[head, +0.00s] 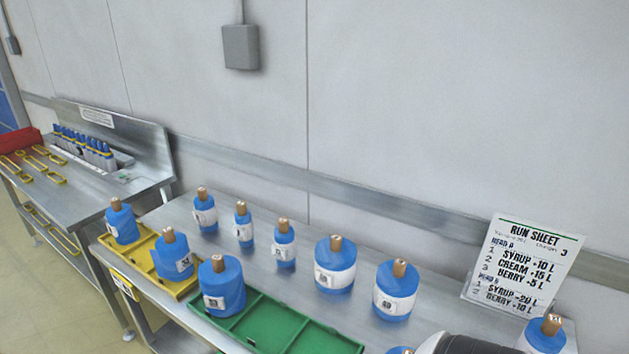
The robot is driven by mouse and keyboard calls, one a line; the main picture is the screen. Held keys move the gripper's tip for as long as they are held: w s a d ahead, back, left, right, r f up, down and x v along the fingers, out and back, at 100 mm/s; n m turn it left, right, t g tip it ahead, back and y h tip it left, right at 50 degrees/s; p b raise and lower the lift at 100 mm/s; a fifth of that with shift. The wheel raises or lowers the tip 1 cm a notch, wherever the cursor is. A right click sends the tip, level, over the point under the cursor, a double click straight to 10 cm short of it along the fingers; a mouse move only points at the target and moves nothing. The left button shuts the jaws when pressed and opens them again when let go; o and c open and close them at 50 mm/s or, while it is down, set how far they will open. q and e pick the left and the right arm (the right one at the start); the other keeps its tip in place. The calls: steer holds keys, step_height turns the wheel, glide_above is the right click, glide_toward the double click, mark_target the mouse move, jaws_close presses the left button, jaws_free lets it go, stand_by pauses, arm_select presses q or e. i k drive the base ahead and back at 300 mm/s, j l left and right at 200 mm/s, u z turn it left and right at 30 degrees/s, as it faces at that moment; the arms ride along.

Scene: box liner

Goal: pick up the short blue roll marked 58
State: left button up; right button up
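Several blue rolls with white labels and brown cores stand on the steel table. The labels are too small to read surely, so I cannot tell which one is marked 58. Two wide, short rolls stand at the middle right, one (335,280) left of the other (398,280). Three narrower rolls stand at the back left: one (204,203), a small one (242,218) and another (284,237). One more roll (548,341) is at the lower right, partly cut off. Neither gripper is in view; part of my arm shows at the bottom right.
A yellow tray (143,254) holds two rolls (122,222) (173,260). A green tray (313,331) has a roll (222,287) at its left end. A run sheet sign (523,265) stands at the back right. A second bench (97,185) stands at left.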

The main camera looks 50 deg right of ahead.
mark_target(335, 257)
steer(key=i+z, duration=0.1)
steer(key=z, duration=2.7)
